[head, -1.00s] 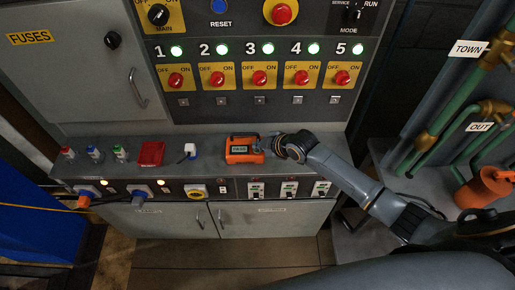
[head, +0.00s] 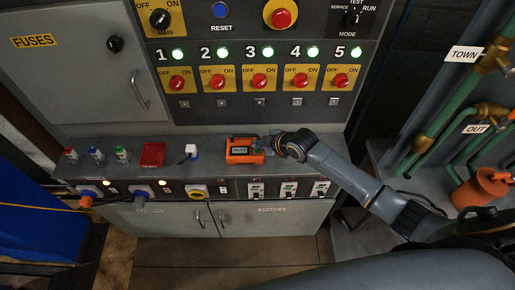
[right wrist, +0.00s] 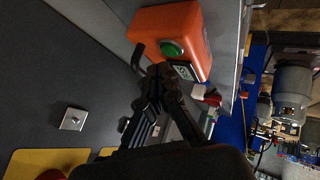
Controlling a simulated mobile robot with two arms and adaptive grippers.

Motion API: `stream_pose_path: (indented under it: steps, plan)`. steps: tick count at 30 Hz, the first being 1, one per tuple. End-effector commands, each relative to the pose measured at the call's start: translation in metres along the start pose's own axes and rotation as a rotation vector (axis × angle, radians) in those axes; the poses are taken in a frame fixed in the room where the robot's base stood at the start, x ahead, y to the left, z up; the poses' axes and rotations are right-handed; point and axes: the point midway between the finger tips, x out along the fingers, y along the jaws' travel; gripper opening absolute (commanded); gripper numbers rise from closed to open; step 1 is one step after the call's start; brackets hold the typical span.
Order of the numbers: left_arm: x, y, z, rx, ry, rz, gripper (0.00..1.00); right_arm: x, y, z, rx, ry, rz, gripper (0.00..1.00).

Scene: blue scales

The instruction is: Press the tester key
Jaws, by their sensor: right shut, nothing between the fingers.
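The orange tester (head: 244,151) with a small display stands on the grey ledge below the switch panel. In the right wrist view its orange body (right wrist: 190,22) shows a round green key (right wrist: 171,48) and, beside it, the display (right wrist: 184,71). My right gripper (head: 268,145) is at the tester's right side in the head view, shut and empty. In the right wrist view its closed fingertips (right wrist: 164,73) are just short of the green key; I cannot tell whether they touch it. My left gripper is not in view.
The panel above has several red switches (head: 260,80) with lit green lamps. Pipes (head: 440,125) stand at the right.

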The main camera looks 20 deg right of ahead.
Motion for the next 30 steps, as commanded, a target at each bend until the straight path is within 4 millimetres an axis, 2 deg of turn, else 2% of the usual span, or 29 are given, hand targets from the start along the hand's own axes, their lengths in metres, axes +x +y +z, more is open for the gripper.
stream_pose_path:
  steps: [5, 19, 30]
  plan:
    - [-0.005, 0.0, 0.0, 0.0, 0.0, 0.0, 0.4, -0.004, 0.003, -0.003, 0.0, 0.0, 0.001, 0.0]
    - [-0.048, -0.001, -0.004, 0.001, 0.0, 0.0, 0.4, -0.035, 0.026, -0.026, -0.001, 0.001, 0.001, 0.0]
    - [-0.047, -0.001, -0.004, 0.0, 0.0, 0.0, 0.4, -0.035, 0.025, -0.025, 0.0, 0.001, 0.0, 0.0]
